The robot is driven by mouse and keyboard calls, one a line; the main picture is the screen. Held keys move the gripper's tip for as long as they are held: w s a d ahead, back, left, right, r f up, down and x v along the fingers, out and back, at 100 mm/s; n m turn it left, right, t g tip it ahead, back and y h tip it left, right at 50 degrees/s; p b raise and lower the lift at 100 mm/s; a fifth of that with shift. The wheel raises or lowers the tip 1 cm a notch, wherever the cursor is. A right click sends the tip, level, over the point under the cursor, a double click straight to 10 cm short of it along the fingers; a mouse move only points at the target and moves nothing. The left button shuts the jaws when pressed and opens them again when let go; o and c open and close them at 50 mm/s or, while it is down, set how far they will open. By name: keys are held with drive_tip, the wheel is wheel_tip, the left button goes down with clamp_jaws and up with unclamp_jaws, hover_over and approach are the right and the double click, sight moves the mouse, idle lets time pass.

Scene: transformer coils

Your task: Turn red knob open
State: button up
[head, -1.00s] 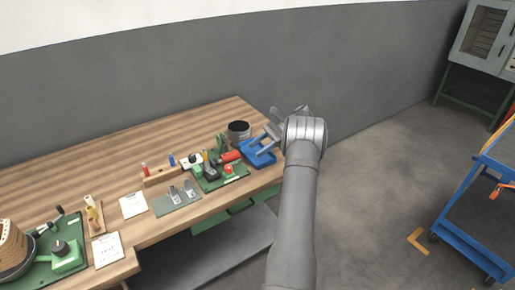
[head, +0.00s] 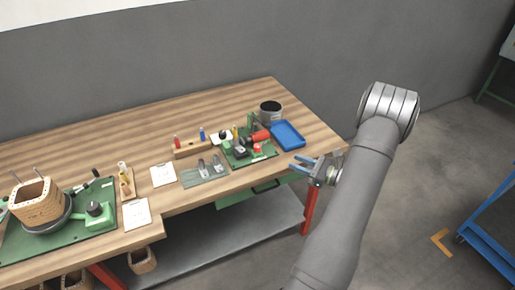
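A small red knob (head: 258,148) sits on a green board (head: 238,161) near the right end of the wooden bench. A red cylindrical part (head: 260,136) lies just behind it on the same board. My gripper (head: 292,163) is at the bench's right front edge, to the right of and nearer than the knob, and clear of it. Its two fingers point left and look spread with nothing between them. The knob's turned position is too small to tell.
A blue tray (head: 288,136) and a dark round pot (head: 270,112) stand right of and behind the board. The bench's back is clear.

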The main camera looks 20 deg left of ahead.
approach(257, 146)
drive_tip(key=shift+m+t, duration=0.4)
drive_tip(key=x, duration=0.6)
drive_tip(key=f+x, duration=0.1)
drive_tip(key=x, duration=0.3)
drive_tip(key=shift+s, duration=0.1)
drive_tip(key=shift+g, duration=0.3)
drive_tip(key=c, duration=0.7)
